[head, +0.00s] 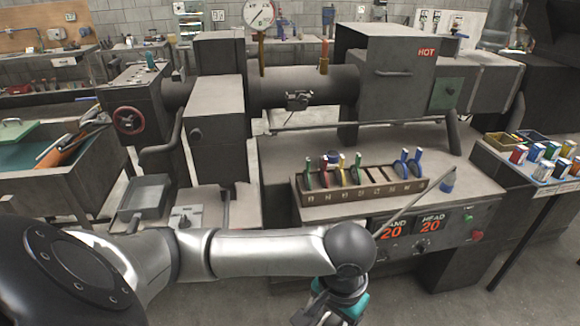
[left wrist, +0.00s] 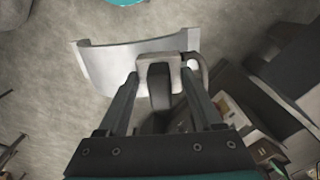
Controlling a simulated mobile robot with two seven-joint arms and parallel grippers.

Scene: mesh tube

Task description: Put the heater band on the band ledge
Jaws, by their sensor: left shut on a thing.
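The heater band (left wrist: 105,62) is a curved pale metal sheet with a dark block and a bent grey piece at its clamp end. It shows in the left wrist view, where my left gripper (left wrist: 160,76) has its two fingers either side of the clamp end, shut on it. Bare concrete floor lies behind the band. In the head view my left gripper (head: 335,308) is low at the bottom edge, in front of the machine, and I cannot make out the band there. I cannot tell for sure which surface is the band ledge. My right gripper is not in view.
The machine's front bench (head: 460,200) carries a rack (head: 360,190) of coloured-handled pieces and a blue cup (head: 448,180). The barrel (head: 275,85) runs above it, with a box marked HOT (head: 400,75). A tool bin (head: 50,185) stands left; a table with coloured boxes (head: 535,165) stands right.

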